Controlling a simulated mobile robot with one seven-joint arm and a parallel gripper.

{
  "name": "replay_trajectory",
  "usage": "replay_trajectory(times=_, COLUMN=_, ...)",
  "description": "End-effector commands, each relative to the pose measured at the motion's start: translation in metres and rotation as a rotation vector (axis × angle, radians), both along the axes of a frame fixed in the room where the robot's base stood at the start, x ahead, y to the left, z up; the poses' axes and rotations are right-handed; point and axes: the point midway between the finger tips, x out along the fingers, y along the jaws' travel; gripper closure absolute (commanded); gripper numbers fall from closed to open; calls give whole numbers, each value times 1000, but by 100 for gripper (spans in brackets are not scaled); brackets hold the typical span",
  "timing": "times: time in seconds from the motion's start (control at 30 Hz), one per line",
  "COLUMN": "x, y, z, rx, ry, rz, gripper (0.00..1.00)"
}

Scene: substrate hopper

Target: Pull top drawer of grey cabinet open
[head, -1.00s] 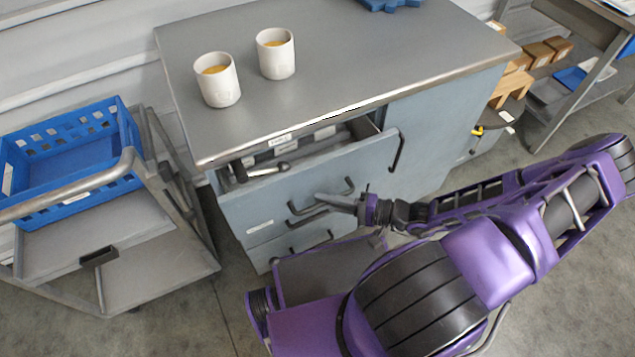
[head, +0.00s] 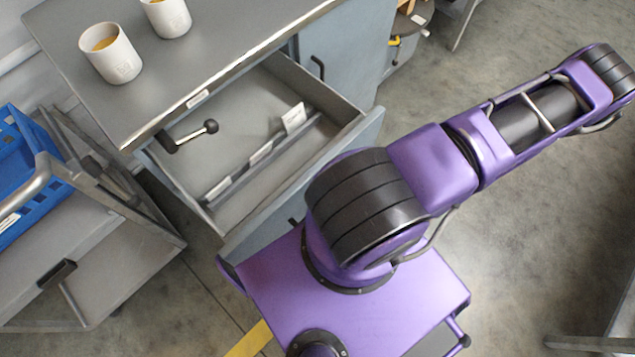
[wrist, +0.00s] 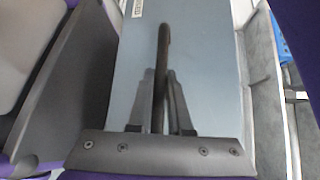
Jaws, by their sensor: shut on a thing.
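The grey cabinet (head: 225,40) fills the upper left of the head view. Its top drawer (head: 365,130) stands far out, and its grey inside shows, with a divider strip bearing pale labels. In the wrist view, my gripper (wrist: 161,78) is at the blue-grey drawer front (wrist: 205,60), with its fingers shut on the dark bar handle (wrist: 163,38). In the head view my own purple arm hides the gripper and the handle.
Two white cups (head: 110,52) with yellowish contents stand on the cabinet top. A ball-ended lever (head: 193,136) sits by the drawer's left end. A cart (head: 110,265) with a blue crate (head: 22,175) stands at left.

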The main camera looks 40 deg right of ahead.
Motion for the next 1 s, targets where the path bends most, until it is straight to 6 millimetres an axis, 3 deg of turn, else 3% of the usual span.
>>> replay_trajectory(times=0.47, x=-6, y=-2, z=1, rx=0, ry=-2, rz=1, gripper=100)
replay_trajectory(times=0.5, x=-6, y=-2, z=1, rx=0, ry=-2, rz=0, gripper=81)
replay_trajectory(times=0.67, x=-6, y=-2, z=0, rx=-1, ry=-1, rz=0, gripper=53)
replay_trajectory(times=1.0, x=-6, y=-1, z=0, rx=-1, ry=-1, rz=0, gripper=53)
